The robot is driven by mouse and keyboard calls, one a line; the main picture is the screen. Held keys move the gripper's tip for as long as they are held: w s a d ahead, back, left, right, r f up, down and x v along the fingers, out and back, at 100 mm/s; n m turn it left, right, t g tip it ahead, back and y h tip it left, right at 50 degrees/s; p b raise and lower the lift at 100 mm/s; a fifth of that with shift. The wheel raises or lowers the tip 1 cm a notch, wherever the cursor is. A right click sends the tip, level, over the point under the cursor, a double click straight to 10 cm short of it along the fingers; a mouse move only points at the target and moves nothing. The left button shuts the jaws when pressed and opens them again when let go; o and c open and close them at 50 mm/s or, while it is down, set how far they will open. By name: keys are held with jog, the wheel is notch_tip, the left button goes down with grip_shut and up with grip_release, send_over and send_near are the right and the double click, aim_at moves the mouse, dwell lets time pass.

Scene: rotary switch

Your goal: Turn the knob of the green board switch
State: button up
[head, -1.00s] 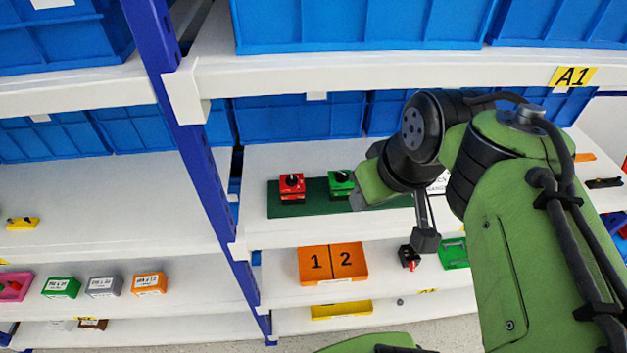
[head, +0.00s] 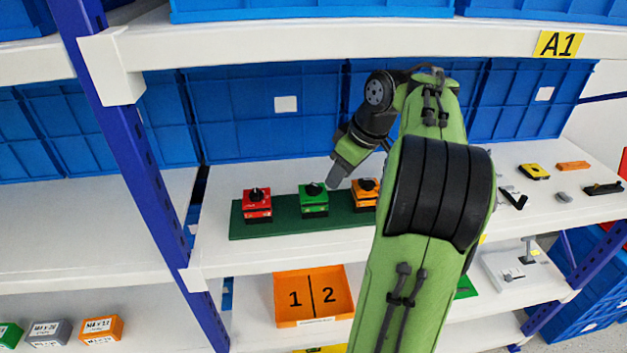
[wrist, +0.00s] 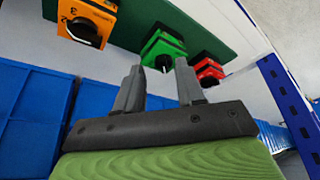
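The green switch (head: 313,200) sits in the middle of a dark green board (head: 285,224), with a black knob on top. It also shows in the wrist view (wrist: 163,49), where its knob faces my gripper. A red switch (head: 257,204) stands to its left and an orange switch (head: 364,192) to its right. My gripper (head: 338,182) is just right of and behind the green switch in the head view. In the wrist view its two fingers (wrist: 158,82) are spread apart with nothing between them, and they appear short of the green switch.
A blue upright post (head: 130,150) stands left of the board. Blue bins (head: 260,110) line the back of the shelf. An orange tray marked 1 and 2 (head: 313,295) is on the shelf below. Small tools (head: 535,172) lie at the right.

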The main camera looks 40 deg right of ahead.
send_near(313, 184)
jog(key=x, duration=0.2)
jog(key=shift+w+f, duration=0.25)
jog(key=shift+f, duration=0.1)
jog(key=b+x, duration=0.2)
jog(key=x, duration=0.3)
jog(key=shift+s+b, duration=0.2)
jog(key=shift+b, duration=0.2)
jog(key=shift+c, duration=0.4)
grip_shut()
